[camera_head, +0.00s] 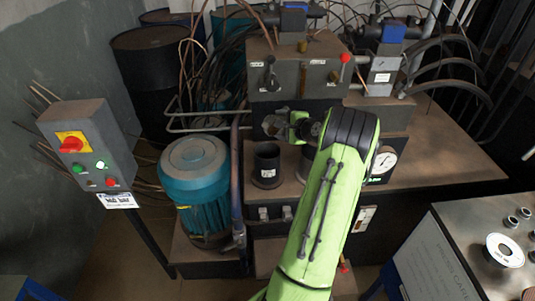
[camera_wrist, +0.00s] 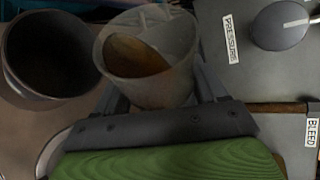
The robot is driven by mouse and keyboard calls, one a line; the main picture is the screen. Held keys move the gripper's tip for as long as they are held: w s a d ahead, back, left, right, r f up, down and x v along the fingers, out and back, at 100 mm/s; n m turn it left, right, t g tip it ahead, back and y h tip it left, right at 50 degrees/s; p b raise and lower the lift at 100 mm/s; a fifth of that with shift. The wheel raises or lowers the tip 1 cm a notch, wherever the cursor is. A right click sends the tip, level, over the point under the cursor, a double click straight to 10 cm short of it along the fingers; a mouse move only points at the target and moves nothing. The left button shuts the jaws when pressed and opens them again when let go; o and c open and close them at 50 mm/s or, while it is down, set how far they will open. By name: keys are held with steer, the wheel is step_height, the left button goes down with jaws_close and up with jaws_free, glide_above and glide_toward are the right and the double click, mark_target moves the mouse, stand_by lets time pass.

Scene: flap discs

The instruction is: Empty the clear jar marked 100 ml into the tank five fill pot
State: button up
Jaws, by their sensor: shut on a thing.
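My gripper (camera_wrist: 160,100) is shut on a clear jar (camera_wrist: 175,30), with one finger on each side of it. Brown liquid (camera_wrist: 136,56) shows inside the jar in the wrist view. In the head view the jar (camera_head: 272,125) is small and looks tilted, held by my gripper (camera_head: 291,126) above the bench. Its marking cannot be read. A dark open pot (camera_head: 266,166) with a pale label stands below the jar in the head view. A dark pot also shows left of the jar in the wrist view (camera_wrist: 45,60). The pot's label is too small to read.
Behind the jar stands a grey valve block (camera_head: 300,72) with knobs and hoses. A gauge (camera_head: 384,160) is right of my arm. Another dark cylinder (camera_head: 305,160) is partly hidden by my arm. A teal motor (camera_head: 196,185) and a control box (camera_head: 88,150) stand left.

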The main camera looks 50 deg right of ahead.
steer(key=shift+f+n+h+b, duration=0.3)
steer(key=shift+f+n+b, duration=0.1)
steer(key=shift+b, duration=1.3)
steer(key=shift+r+h+b, duration=0.3)
steer(key=shift+r+b, duration=0.05)
steer(key=shift+b, duration=0.05)
steer(key=shift+d+r+n+b, duration=0.1)
steer(key=shift+n+b, duration=0.2)
steer(key=shift+b, duration=0.1)
steer(key=shift+r+n+h+b, duration=0.25)
steer(key=shift+n+h+b, duration=0.05)
steer(key=shift+b, duration=0.65)
steer(key=shift+a+f+n+t+h+b, duration=0.3)
steer(key=shift+n+b, duration=0.3)
steer(key=shift+b, duration=0.9)
steer(key=shift+a+r+n+h, duration=0.2)
steer(key=shift+r+n+h, duration=0.2)
steer(key=shift+r+n, duration=0.1)
